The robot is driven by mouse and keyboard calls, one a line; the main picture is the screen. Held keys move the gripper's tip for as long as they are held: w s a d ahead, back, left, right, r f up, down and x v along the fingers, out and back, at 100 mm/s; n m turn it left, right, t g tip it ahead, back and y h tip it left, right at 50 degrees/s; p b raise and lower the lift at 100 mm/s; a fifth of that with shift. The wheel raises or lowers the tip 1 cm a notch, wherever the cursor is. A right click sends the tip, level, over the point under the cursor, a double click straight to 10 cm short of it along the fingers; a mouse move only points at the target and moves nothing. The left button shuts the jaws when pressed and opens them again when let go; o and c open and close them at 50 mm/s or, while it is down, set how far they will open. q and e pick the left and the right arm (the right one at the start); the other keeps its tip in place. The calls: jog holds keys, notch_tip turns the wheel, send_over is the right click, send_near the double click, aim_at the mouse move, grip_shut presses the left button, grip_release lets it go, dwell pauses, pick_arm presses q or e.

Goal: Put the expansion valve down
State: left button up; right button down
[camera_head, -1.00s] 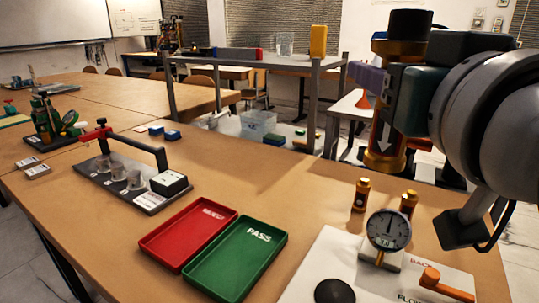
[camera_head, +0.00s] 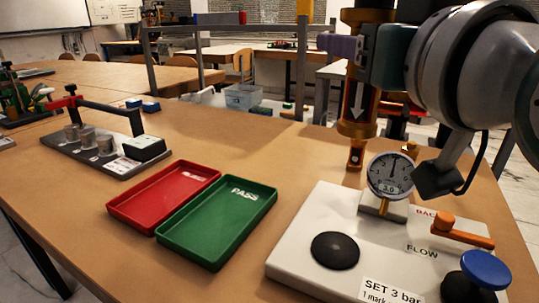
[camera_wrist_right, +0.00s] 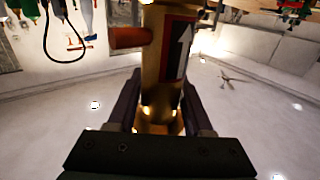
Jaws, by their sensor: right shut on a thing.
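The expansion valve (camera_head: 357,115) is a brass cylinder with a dark band and a white arrow pointing down. The wrist view also shows the valve (camera_wrist_right: 160,60) between the two fingers (camera_wrist_right: 160,110). My left gripper is not in view.
A white rig board with a gauge (camera_head: 390,175), an orange lever (camera_head: 462,232), a blue knob (camera_head: 486,269) and a black disc (camera_head: 335,251) lies at the front right. A green PASS tray (camera_head: 215,225) and a red tray (camera_head: 165,197) lie left of it. Bare table lies behind the trays.

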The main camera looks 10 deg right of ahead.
jog(key=shift+f+b, duration=2.85)
jog(key=shift+f, duration=5.7)
jog(key=shift+f, duration=0.2)
jog(key=shift+c, duration=1.5)
grip_release()
